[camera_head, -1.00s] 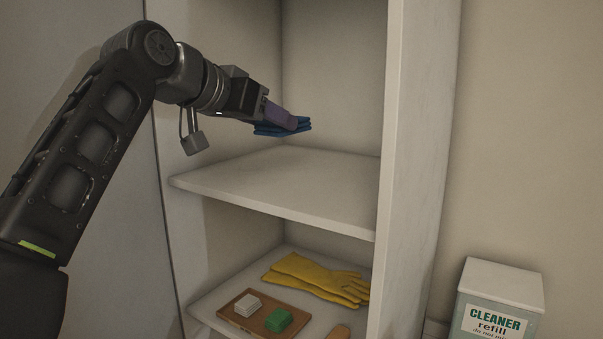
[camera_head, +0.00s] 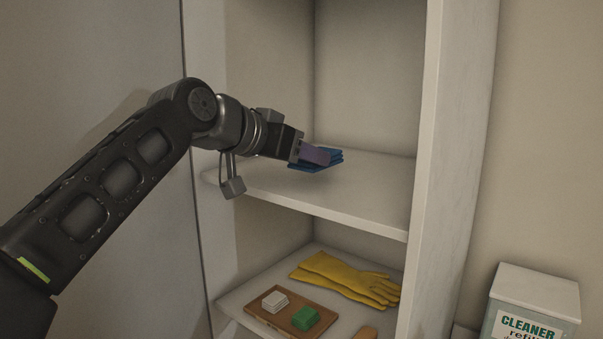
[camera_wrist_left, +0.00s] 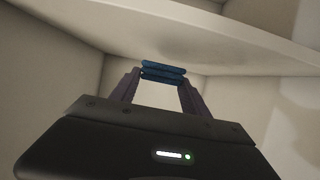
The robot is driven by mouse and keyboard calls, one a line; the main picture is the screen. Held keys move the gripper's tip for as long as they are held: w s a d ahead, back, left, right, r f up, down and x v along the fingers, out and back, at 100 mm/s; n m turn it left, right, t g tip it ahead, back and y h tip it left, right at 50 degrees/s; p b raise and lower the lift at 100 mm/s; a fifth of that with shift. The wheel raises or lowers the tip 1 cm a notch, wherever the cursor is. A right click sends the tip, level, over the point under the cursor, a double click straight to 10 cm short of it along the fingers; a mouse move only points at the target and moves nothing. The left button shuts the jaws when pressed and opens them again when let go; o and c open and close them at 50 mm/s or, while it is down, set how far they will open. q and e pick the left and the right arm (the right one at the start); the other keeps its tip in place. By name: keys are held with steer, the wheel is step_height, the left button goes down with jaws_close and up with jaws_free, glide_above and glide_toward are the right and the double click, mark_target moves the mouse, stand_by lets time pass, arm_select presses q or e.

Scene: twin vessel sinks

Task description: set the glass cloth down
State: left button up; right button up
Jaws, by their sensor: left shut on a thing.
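The glass cloth (camera_head: 332,161) is a folded blue cloth in layers, over the upper shelf (camera_head: 370,190) of the open white cabinet. My left gripper (camera_head: 320,156) reaches in from the left, with its purple fingers shut on the cloth. In the left wrist view the cloth (camera_wrist_left: 163,71) sits between the tips of the two fingers. It is held roughly level, at or just above the shelf; I cannot tell whether it touches. The fingers hide part of it. My right gripper is in neither view.
The upper shelf is otherwise bare, with free room to the right of the cloth. The cabinet's right side panel (camera_head: 450,130) bounds it. Below lie yellow gloves (camera_head: 345,278) and a brown tray (camera_head: 278,318) with a white and a green block. A cleaner refill box (camera_head: 535,292) stands at right.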

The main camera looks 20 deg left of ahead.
mark_target(302, 170)
arm_select(q)
step_height(302, 170, down, 3)
steer(key=shift+f, duration=0.2)
steer(key=shift+f, duration=0.15)
steer(key=o, duration=1.5)
